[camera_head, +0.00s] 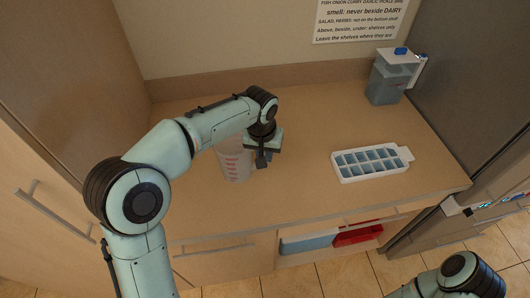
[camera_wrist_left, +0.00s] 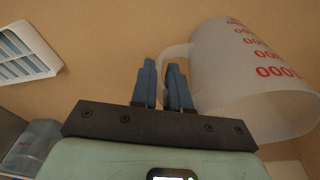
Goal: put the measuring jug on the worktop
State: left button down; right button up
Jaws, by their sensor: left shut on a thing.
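The measuring jug (camera_head: 234,163), translucent white with red markings, is upright at the left part of the wooden worktop (camera_head: 310,125). I cannot tell whether its base touches the worktop. My left gripper (camera_head: 262,160) is at its right side, shut on its handle. In the left wrist view the jug (camera_wrist_left: 235,80) fills the upper right, with its handle running between the blue fingers of the left gripper (camera_wrist_left: 167,72). Part of the jug is behind my left arm in the head view. My right gripper is out of view; only part of the right arm shows at bottom right.
A white ice cube tray (camera_head: 372,163) lies on the right of the worktop. A clear pitcher (camera_head: 388,80) with a white lid and blue knob stands at the back right corner. A printed notice (camera_head: 358,18) hangs on the wall. The worktop's middle is clear.

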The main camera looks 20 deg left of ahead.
pick_arm(q)
jog(key=c, duration=1.1)
grip_release()
jog(key=shift+f, duration=0.1)
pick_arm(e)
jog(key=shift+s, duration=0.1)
pick_arm(q)
jog(key=shift+r, duration=0.25)
notch_tip(320, 180, up, 12)
jog(key=s+p, duration=0.2)
jog(key=shift+f, duration=0.15)
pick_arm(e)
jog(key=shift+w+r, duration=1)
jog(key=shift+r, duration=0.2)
